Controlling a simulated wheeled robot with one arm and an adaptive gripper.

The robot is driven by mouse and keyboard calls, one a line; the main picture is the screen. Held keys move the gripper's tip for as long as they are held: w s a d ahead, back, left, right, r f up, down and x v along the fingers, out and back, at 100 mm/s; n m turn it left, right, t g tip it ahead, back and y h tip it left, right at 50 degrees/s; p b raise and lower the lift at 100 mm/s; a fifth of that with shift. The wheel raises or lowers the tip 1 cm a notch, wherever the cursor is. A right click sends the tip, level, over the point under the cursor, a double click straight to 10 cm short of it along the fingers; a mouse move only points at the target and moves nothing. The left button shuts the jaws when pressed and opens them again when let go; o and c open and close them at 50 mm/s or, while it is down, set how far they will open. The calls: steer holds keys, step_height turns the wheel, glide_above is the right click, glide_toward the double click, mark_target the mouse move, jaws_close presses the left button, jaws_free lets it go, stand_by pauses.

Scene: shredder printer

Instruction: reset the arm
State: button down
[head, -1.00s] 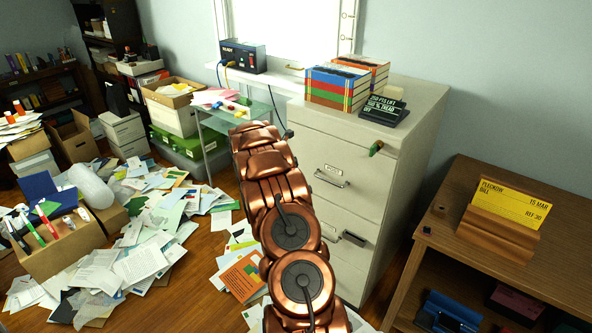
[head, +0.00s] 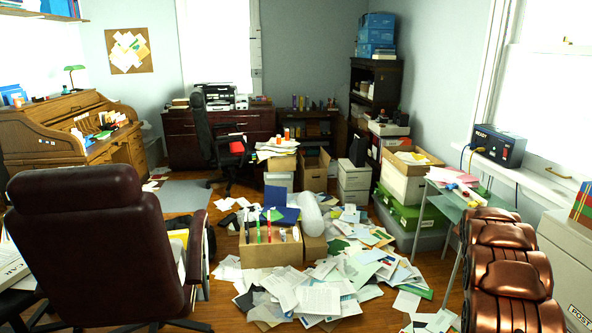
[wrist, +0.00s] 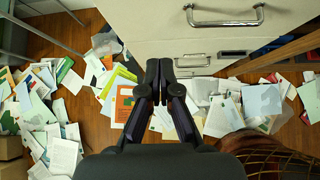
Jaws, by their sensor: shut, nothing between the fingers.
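My gripper (wrist: 152,80) shows in the wrist view with its two dark fingers together and nothing between them. It points down past the front of a pale filing cabinet (wrist: 190,32) toward papers on the floor. In the head view my copper arm stands at the lower right, and the gripper itself is not visible there. The cabinet (head: 568,265) shows at the right edge of the head view, beside my arm.
Loose papers (head: 315,290) cover the middle floor around a cardboard box of markers (head: 270,252). A maroon chair (head: 100,240) stands at the left. A glass side table (head: 455,205) and a blue-black device (head: 498,145) are near the window. Some wooden floor is bare.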

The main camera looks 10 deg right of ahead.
steer(key=s+a+r+m+y, duration=0.1)
steer(key=s+a+r+m, duration=0.2)
steer(key=a, duration=0.7)
steer(key=s+a+r+m+y, duration=0.2)
steer(key=s+a+r+m, duration=0.2)
steer(key=a, duration=0.5)
steer(key=s+a+r+m+y, duration=0.1)
steer(key=s+a+r+m, duration=0.2)
steer(key=a, duration=0.7)
steer(key=s+a+m+g+y, duration=0.1)
steer(key=s+a+m+y, duration=0.4)
steer(key=s+a, duration=1.9)
steer(key=a+m, duration=0.2)
steer(key=a, duration=0.1)
steer(key=shift+s+a+f, duration=0.15)
